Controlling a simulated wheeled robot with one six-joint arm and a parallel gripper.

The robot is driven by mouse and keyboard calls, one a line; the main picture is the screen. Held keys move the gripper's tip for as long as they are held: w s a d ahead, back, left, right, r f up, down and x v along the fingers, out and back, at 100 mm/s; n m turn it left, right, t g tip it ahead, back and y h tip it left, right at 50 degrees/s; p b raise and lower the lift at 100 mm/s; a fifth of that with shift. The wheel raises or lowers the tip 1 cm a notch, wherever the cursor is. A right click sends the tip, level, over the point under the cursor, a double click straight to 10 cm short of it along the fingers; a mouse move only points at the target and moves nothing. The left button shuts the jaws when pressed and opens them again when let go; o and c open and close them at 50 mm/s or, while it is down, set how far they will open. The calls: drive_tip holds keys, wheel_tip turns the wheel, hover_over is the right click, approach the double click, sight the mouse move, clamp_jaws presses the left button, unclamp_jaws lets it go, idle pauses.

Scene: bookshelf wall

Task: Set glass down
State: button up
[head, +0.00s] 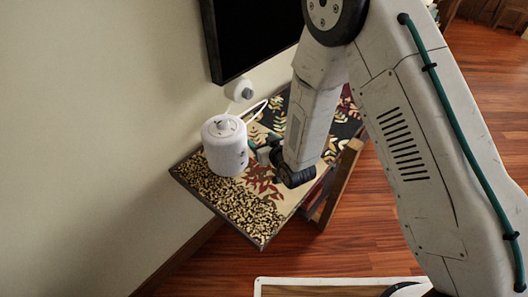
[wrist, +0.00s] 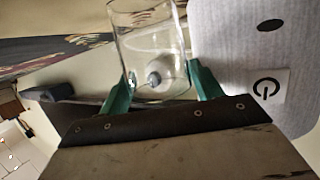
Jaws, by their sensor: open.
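A clear glass (wrist: 150,50) shows in the wrist view between the two green fingertips of my gripper (wrist: 160,78). The jaws are open, with one fingertip at each side of the glass; I cannot tell whether either touches it. In the head view my gripper (head: 262,152) is low over the small patterned table (head: 235,205), just right of a white cylindrical device (head: 222,150). The glass is hard to make out there, hidden by the gripper and arm. Whether its base rests on the tabletop is not clear.
The white device, with a power symbol, stands close beside the glass in the wrist view (wrist: 235,60). A white plug or knob (head: 240,90) with a cable is on the wall behind. A dark screen (head: 250,35) hangs above. The table's front left corner is clear.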

drive_tip(key=c, duration=1.2)
drive_tip(key=shift+r, duration=0.1)
